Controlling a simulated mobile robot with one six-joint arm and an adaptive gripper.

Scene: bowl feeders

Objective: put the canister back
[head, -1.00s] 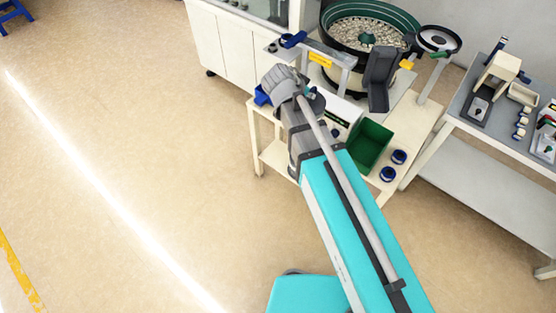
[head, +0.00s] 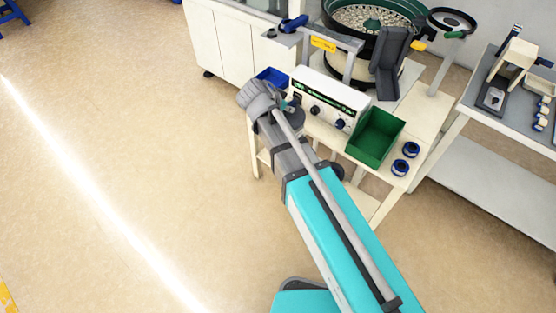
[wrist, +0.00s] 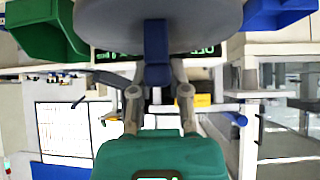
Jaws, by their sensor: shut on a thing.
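In the wrist view my gripper (wrist: 158,78) is shut on the blue grip (wrist: 156,45) of a grey round canister (wrist: 205,25). The canister's broad grey disc fills the top middle of that view, and its far side is hidden. In the head view the canister (head: 293,114) shows as a dark grey round shape beside my wrist, in front of the control box. Most of my gripper is hidden there by the wrist. I cannot tell whether the canister touches the bench.
A control box (head: 326,104) stands on the bench between a blue bin (head: 272,77) and a green bin (head: 374,136). Two blue rings (head: 405,157) lie at the bench's right. The bowl feeder (head: 372,22) is behind. Open floor lies left.

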